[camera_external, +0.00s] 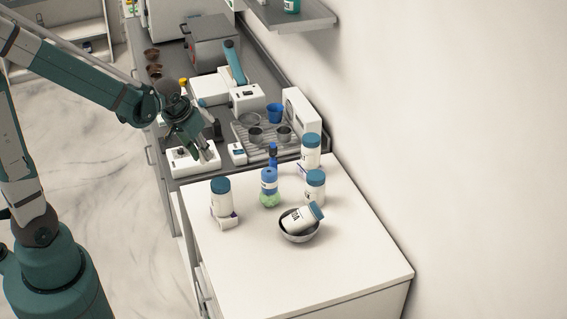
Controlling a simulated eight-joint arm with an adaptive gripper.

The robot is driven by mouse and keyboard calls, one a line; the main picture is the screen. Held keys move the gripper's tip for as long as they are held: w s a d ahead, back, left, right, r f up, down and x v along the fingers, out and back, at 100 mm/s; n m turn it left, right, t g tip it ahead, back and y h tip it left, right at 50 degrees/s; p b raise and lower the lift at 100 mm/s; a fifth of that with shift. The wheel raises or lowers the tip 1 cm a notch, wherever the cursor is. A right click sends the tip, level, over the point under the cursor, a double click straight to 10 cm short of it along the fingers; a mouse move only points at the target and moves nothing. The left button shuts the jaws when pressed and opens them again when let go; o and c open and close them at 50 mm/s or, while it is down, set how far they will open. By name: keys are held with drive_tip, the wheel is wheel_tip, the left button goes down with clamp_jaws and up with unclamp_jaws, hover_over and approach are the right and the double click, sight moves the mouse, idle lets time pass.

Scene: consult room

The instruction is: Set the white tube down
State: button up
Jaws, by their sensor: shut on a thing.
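My gripper (204,151) hangs at the end of the teal arm, above the left side of the dark counter, close over a white device. It is shut on a small pale thing at its fingertips, which appears to be the white tube. The tube is mostly hidden by the fingers and too small to make out clearly. I cannot tell whether it touches the device or the counter below.
White jars with blue lids (221,199) (311,152) (315,187) stand on the white cabinet top (345,265); another lies tilted in a metal bowl (299,238). A blue-green bottle (269,181) stands among them. A rack with cups (285,133) is right of my gripper.

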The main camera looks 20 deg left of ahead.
drive_tip(key=shift+f, duration=1.25)
drive_tip(key=shift+f+b, duration=0.35)
drive_tip(key=shift+f, duration=2.6)
drive_tip(key=shift+f+b, duration=0.3)
drive_tip(key=shift+f, duration=1.75)
drive_tip(key=shift+f, duration=0.2)
drive_tip(key=o, duration=0.8)
drive_tip(key=shift+r, duration=0.35)
